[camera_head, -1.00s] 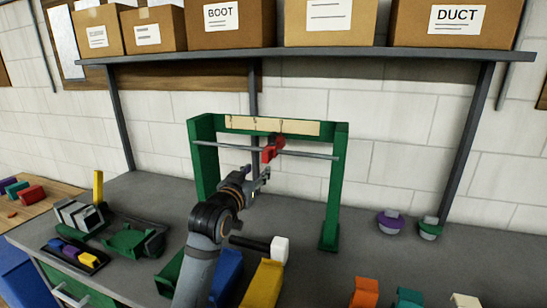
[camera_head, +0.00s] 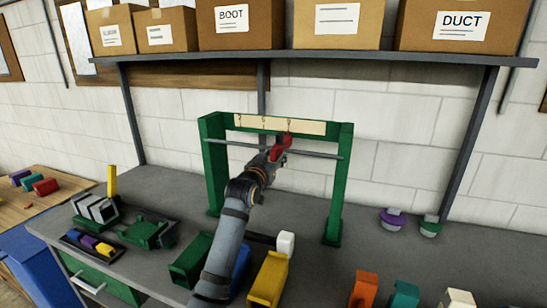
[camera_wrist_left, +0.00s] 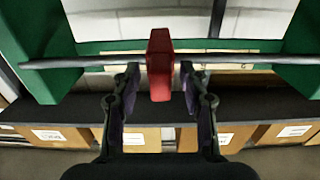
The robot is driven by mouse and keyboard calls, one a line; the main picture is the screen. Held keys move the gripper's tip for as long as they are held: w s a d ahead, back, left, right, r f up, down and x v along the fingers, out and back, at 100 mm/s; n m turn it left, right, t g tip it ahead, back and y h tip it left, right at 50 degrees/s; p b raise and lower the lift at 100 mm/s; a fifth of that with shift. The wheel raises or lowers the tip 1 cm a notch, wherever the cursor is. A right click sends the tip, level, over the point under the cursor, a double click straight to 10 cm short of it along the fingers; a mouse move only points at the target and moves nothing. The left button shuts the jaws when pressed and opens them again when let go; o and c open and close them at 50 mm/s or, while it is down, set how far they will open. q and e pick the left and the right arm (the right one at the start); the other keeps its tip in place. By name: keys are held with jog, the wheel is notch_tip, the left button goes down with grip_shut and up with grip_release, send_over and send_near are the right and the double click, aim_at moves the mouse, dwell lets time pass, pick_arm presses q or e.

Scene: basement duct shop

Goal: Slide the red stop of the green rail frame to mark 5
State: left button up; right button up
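The green rail frame (camera_head: 336,190) stands on the grey bench and carries a thin grey horizontal rod (camera_head: 318,155). The red stop (camera_head: 281,147) sits on the rod a little right of its middle, below a pale scale strip (camera_head: 300,127). The strip's marks are too small to read. My left gripper (camera_head: 273,158) is at the stop. In the left wrist view the left gripper (camera_wrist_left: 159,75) is open, with one finger on each side of the red stop (camera_wrist_left: 160,62) and narrow gaps showing. My right gripper is not in view.
Below the frame are a white-headed mallet (camera_head: 286,243), a yellow block (camera_head: 268,280) and a green block (camera_head: 190,262). Purple (camera_head: 393,221) and green (camera_head: 430,227) knobs stand to the right. A shelf (camera_head: 330,57) with cardboard boxes hangs above.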

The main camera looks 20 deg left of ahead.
pick_arm(q)
jog(key=shift+s, duration=0.1)
jog(key=c, duration=0.5)
grip_shut()
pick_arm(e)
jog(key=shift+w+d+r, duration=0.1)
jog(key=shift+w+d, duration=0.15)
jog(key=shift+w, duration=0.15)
pick_arm(q)
jog(key=shift+a, duration=0.1)
